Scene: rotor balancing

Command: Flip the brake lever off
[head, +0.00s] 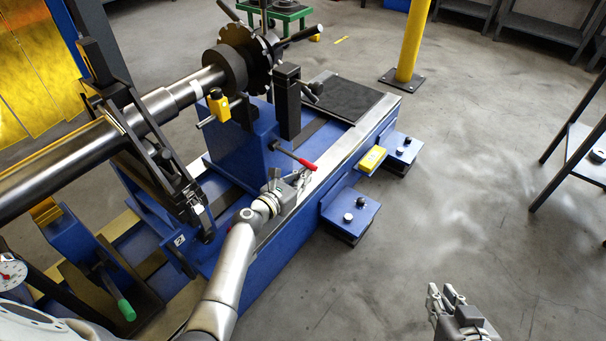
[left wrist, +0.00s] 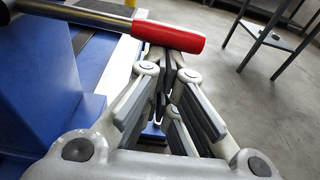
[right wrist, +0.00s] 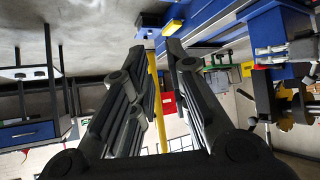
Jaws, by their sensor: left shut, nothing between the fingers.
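The brake lever is a metal rod with a red handle (head: 299,160), sticking out to the right from the blue pedestal (head: 235,140) of the machine. In the left wrist view the red handle (left wrist: 168,35) lies across the top, just beyond the fingertips. My left gripper (head: 305,178) is shut and empty, close beside the handle's end; I cannot tell whether it touches. Its fingers (left wrist: 168,62) also show in the left wrist view. My right gripper (head: 445,291) is open and empty over the floor, far from the lever; its fingers (right wrist: 165,52) show in the right wrist view.
A steel shaft (head: 110,130) with a toothed disc (head: 262,58) lies across the machine. A green-handled lever (head: 126,310) and a dial gauge (head: 10,272) are at lower left. Blue side plates (head: 350,212) jut out at right. A yellow post (head: 411,40) stands behind open floor.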

